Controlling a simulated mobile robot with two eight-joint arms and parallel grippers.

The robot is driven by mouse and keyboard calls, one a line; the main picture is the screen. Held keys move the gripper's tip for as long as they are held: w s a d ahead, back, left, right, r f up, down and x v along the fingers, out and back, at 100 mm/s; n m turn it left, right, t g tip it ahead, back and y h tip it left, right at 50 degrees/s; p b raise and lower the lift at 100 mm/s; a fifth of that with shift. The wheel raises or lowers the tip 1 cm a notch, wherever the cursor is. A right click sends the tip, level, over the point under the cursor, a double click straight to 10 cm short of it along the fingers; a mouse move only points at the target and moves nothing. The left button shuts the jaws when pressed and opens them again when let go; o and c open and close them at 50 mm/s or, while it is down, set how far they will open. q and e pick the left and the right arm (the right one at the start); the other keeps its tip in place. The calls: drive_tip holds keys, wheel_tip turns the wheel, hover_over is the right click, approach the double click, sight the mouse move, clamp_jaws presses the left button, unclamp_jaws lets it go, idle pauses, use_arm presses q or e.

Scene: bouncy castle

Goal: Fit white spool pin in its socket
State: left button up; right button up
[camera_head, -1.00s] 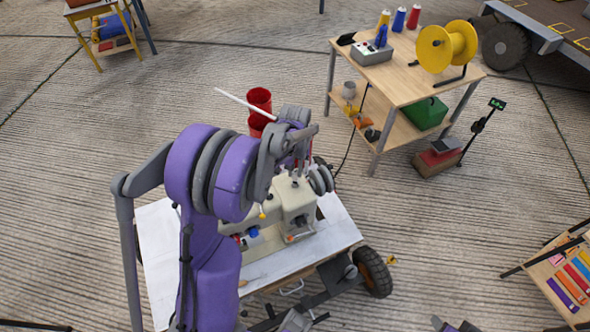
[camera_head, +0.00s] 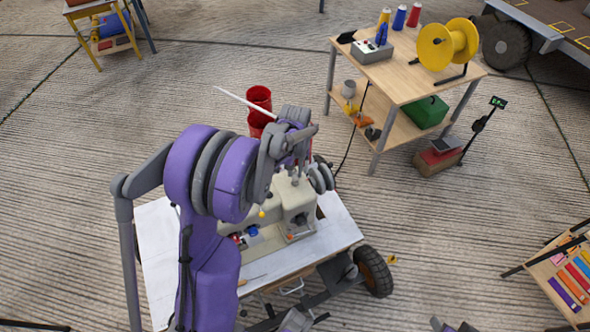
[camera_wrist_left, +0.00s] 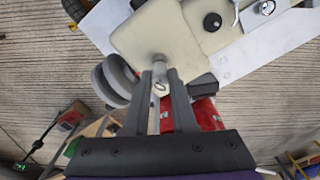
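A cream sewing machine (camera_head: 262,222) stands on a white-topped cart (camera_head: 158,250); its body also fills the top of the left wrist view (camera_wrist_left: 150,38). My left gripper (camera_wrist_left: 160,76) is over the machine, its two dark fingers close together around a small pale cylinder, seemingly the white spool pin (camera_wrist_left: 160,68). The pin is seen nearly end-on against the machine's top. Whether it touches a socket I cannot tell; the socket is not clearly visible. In the head view my purple left arm covers the gripper and part of the machine.
A wooden table (camera_head: 408,88) with a yellow reel (camera_head: 447,46) stands at the back right. A rack of coloured strips (camera_head: 568,285) is at lower right. Open floor lies between.

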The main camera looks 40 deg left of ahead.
use_arm(q)
drive_tip(key=o, duration=0.4)
drive_tip(key=shift+o, duration=0.2)
wheel_tip(320, 180, up, 11)
drive_tip(key=shift+p, duration=0.4)
drive_tip(key=shift+d, duration=0.1)
drive_tip(key=s+d+r+m+t+p, duration=0.1)
drive_tip(key=s+d+r+m+t, duration=0.1)
drive_tip(key=s+d, duration=0.6)
drive_tip(key=s+d+r+m+t+p, duration=0.2)
drive_tip(key=s+d+m+t, duration=0.1)
drive_tip(key=s+d, duration=0.6)
drive_tip(key=shift+m, duration=0.8)
